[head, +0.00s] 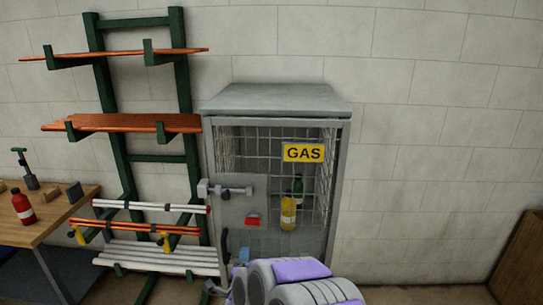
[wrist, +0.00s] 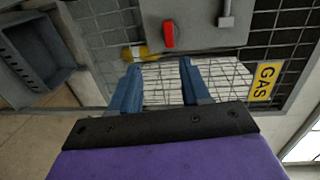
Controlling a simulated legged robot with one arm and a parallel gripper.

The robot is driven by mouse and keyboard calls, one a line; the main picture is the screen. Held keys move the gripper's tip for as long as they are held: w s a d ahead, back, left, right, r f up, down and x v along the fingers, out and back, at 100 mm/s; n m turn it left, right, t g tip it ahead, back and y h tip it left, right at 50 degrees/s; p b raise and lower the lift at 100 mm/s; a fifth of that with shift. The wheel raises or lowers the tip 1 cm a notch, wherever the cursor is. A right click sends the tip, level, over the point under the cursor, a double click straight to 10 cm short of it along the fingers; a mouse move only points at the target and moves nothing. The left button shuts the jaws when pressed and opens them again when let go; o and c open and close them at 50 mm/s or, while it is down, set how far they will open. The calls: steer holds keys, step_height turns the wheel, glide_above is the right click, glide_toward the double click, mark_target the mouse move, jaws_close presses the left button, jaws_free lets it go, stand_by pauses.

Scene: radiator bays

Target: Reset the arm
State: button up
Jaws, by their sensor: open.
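My gripper (wrist: 160,82) shows in the wrist view as two blue fingers spread apart, with nothing seen between them. It faces the mesh front of the grey gas cage (head: 275,100). In the head view my purple and grey arm covers the bottom middle, in front of the cage's lower part, and hides most of the gripper. The cage has a grey lock plate (head: 240,208) with a bolt (head: 228,190) and a red handle (head: 253,219). The handle also shows in the wrist view (wrist: 168,35). I cannot tell whether the fingers touch the cage.
A yellow bottle (head: 288,213) and a green bottle (head: 298,187) stand inside the cage. A green rack (head: 112,150) with boards and pipes stands left of it. A wooden table (head: 55,222) holds a red bottle (head: 23,207). The wall right of the cage is bare.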

steer(key=s+d+r+n+g, duration=0.3)
steer(key=s+d+n+g, duration=0.2)
steer(key=s, duration=1)
steer(key=s+d+r+n+g, duration=0.2)
steer(key=s+d+n+g, duration=0.4)
steer(key=s+d, duration=0.4)
steer(key=s+d+r+n+g, duration=0.3)
steer(key=s+d+n+g, duration=0.3)
steer(key=s, duration=1.4)
steer(key=shift+d+r+g, duration=0.35)
steer(key=shift+d+g, duration=0.45)
steer(key=shift+d, duration=0.4)
steer(key=shift+s, duration=0.1)
